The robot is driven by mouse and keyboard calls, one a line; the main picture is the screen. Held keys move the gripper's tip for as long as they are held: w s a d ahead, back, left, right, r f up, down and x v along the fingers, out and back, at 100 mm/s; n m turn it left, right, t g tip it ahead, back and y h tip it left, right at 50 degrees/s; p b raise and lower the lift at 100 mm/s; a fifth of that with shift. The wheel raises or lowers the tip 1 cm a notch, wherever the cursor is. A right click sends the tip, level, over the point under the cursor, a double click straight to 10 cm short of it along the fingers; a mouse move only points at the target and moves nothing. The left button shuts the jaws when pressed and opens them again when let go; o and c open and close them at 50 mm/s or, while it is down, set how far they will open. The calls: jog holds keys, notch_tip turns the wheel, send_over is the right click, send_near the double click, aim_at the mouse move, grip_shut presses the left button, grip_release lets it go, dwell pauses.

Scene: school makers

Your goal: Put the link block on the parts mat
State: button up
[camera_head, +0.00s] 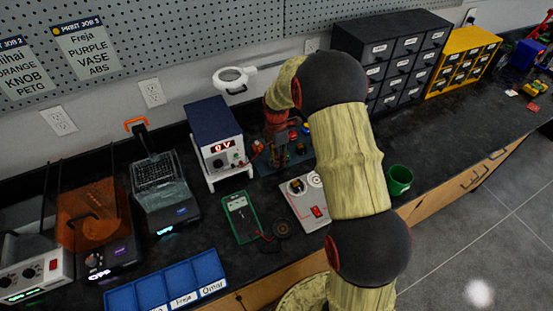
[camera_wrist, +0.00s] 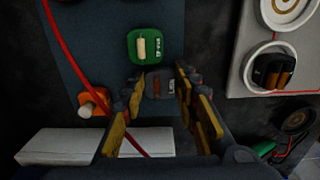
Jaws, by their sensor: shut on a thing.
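The link block (camera_wrist: 160,86) is a small dark grey block with a brown bar and a label too small to read surely. It sits between the fingertips of my gripper (camera_wrist: 160,88), which is shut on it. The parts mat (camera_wrist: 112,42) is a flat blue-grey sheet; the block is over its lower right part, and I cannot tell whether it touches the mat. In the head view my gripper (camera_head: 277,158) points down over the parts mat (camera_head: 298,159), beside the power supply; there the fingers hide the block.
A green block (camera_wrist: 145,47) and an orange block (camera_wrist: 93,104) lie on the mat close by, with a red wire (camera_wrist: 62,40) across it. A white power supply (camera_head: 222,150) stands left. A white-topped switch unit (camera_head: 312,210) is to the right, and a green cup (camera_head: 399,180) beyond.

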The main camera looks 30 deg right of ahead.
jog(key=o, duration=1)
jog(key=shift+f, duration=0.1)
